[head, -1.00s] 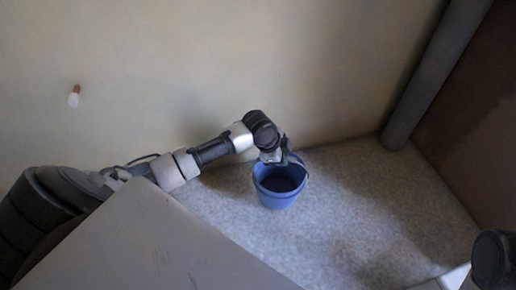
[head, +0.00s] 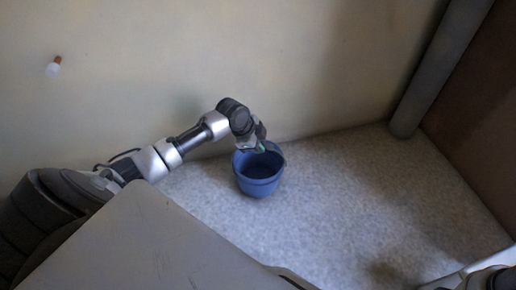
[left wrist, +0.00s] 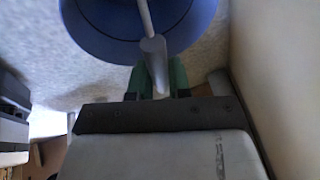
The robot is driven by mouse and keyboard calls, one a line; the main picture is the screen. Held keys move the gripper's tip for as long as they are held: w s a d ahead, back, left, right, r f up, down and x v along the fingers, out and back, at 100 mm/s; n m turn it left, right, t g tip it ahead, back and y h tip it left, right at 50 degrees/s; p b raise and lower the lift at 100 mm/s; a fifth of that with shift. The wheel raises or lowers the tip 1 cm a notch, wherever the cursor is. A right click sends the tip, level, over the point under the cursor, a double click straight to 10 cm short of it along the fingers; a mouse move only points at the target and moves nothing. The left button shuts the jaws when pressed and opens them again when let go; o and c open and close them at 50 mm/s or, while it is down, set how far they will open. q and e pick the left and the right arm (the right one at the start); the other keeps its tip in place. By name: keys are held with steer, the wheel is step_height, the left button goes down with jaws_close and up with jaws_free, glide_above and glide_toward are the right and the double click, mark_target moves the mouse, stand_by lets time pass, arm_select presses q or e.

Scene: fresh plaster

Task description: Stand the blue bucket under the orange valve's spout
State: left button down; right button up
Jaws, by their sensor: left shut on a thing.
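The blue bucket (head: 248,185) is upright near the wall in the head view, its open top facing up. My left gripper (head: 262,147) is above its rim. In the left wrist view, the gripper's green fingertips (left wrist: 157,80) are shut on the grey grip of the bucket's handle (left wrist: 154,55), and the bucket (left wrist: 95,40) is beyond them. I cannot tell whether its base touches the floor. A small orange and white fitting (head: 54,67), perhaps the valve, is on the wall at the upper left; its spout is too small to make out.
A pale flat panel (head: 140,240) fills the lower left, in front of my left arm. A grey pipe (head: 440,65) stands in the corner by a brown wall (head: 490,120). The speckled floor (head: 370,200) right of the bucket is clear.

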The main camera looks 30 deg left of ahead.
stand_by(0.3)
arm_select(q)
steer(key=c, duration=1.1)
jaws_free()
steer(key=shift+f, duration=0.1)
steer(key=shift+o, duration=0.2)
